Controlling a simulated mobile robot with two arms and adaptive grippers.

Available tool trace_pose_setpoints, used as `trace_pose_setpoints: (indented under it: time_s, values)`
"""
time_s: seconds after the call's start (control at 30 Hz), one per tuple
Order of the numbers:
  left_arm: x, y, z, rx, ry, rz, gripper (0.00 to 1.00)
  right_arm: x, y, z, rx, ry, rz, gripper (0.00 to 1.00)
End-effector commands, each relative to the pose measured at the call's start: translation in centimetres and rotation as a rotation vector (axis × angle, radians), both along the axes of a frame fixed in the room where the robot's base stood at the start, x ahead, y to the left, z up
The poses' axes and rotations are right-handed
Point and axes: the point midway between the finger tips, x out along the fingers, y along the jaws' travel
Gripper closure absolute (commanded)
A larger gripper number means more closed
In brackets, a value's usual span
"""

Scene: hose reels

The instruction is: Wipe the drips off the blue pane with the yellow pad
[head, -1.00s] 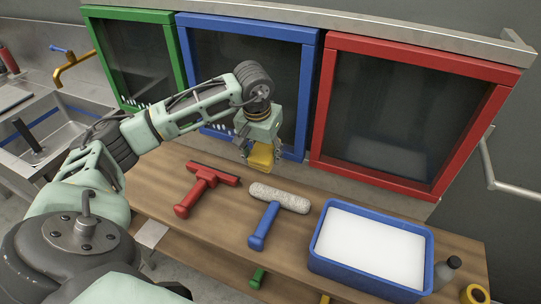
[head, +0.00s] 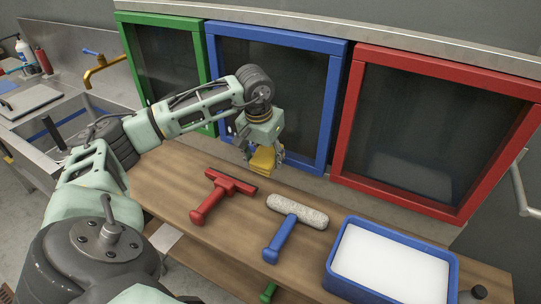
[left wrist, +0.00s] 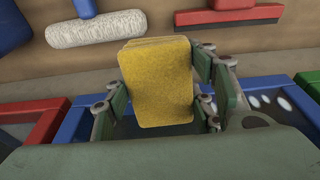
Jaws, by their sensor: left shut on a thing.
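The blue pane (head: 335,98) stands upright behind the bench, between a green and a red one, its dark glass partly hidden by my left arm. Several white drips (left wrist: 267,102) show on its glass near the lower bar in the left wrist view. My left gripper (head: 263,158) is shut on the yellow pad (head: 262,161), in front of the lower part of the blue pane. The pad (left wrist: 156,82) sits between the fingers in the left wrist view. I cannot tell whether it touches the glass. My right gripper is not in view.
A red squeegee (head: 222,188) and a blue-handled roller (head: 290,224) lie on the wooden bench (head: 178,168). A blue tray (head: 452,290) of white stuff stands at the right. The red pane (head: 345,130) and green pane (head: 130,60) flank the blue one. A sink is at left.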

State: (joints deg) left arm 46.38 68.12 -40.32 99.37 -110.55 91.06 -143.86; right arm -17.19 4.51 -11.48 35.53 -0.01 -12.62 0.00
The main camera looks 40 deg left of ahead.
Motion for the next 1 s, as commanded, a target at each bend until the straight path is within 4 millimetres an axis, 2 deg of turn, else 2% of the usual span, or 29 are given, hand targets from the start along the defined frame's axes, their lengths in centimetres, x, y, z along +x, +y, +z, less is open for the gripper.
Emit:
trace_pose_setpoints:
  time_s: [0.2,0.47,0.8,1.0]
  values:
    - [-0.4,2.1,0.0,0.003,-0.003,0.004,0.74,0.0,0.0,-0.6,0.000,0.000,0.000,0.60]
    - [-0.6,3.0,0.0,0.002,-0.004,0.002,0.74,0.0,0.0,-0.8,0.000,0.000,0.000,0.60]
    - [-1.3,5.7,0.0,0.003,-0.004,0.004,0.74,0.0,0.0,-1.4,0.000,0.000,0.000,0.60]
    - [-1.4,6.2,0.0,0.001,-0.003,0.002,0.74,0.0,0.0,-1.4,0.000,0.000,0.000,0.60]
